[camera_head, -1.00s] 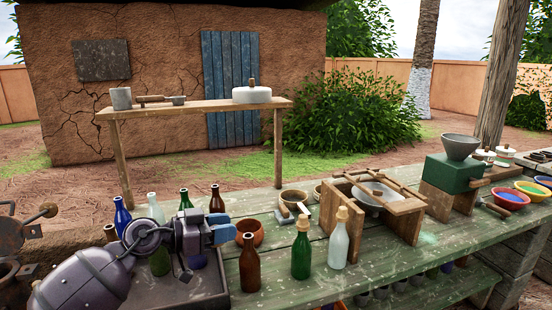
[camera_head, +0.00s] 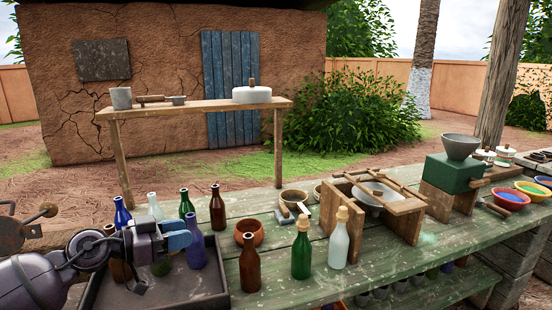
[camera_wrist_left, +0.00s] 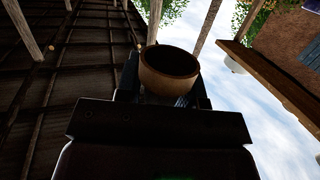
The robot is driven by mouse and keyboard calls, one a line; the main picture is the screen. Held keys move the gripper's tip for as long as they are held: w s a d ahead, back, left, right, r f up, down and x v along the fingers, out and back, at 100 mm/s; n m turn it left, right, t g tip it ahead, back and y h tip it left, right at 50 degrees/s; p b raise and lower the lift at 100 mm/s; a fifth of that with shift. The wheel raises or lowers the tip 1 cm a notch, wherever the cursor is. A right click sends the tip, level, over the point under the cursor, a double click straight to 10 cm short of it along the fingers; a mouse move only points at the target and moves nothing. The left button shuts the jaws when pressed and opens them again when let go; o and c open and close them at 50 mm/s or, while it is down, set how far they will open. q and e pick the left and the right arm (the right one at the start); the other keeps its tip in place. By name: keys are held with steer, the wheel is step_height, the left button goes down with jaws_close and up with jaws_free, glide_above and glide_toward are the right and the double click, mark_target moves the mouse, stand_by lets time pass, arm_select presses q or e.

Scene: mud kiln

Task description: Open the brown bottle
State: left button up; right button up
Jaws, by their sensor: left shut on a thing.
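The brown bottle (camera_head: 250,264) stands upright on the green table, left of the two corked bottles. Its mouth shows no cork. My left gripper (camera_head: 180,238) is left of it, low over the dark tray with the other bottles, apart from the brown bottle. It is shut on a small round brown piece, which looks like a cork (camera_wrist_left: 169,72) in the left wrist view; in the head view the fingers hide it. My right gripper is not in view.
A corked green bottle (camera_head: 301,250) and a corked clear bottle (camera_head: 339,240) stand right of the brown one. Several uncorked bottles, among them a purple one (camera_head: 196,248), stand in the dark tray (camera_head: 205,300). A clay bowl (camera_head: 250,233) sits behind the brown bottle.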

arm_select(q)
steer(key=shift+s+a+n+t+y, duration=0.25)
steer(key=shift+s+t, duration=0.1)
steer(key=shift+s, duration=0.2)
steer(key=shift+s+a+n+t+y, duration=0.1)
steer(key=shift+s+n+t+y, duration=0.2)
steer(key=shift+s, duration=0.25)
steer(key=s+a+f+n+t+y, duration=0.6)
steer(key=s+a+f+n+y, duration=0.35)
steer(key=s+a+y, duration=0.2)
steer(key=d+f, duration=0.1)
steer(key=d, duration=1)
steer(key=shift+d+f+y, duration=0.25)
steer(key=shift+d+y, duration=0.15)
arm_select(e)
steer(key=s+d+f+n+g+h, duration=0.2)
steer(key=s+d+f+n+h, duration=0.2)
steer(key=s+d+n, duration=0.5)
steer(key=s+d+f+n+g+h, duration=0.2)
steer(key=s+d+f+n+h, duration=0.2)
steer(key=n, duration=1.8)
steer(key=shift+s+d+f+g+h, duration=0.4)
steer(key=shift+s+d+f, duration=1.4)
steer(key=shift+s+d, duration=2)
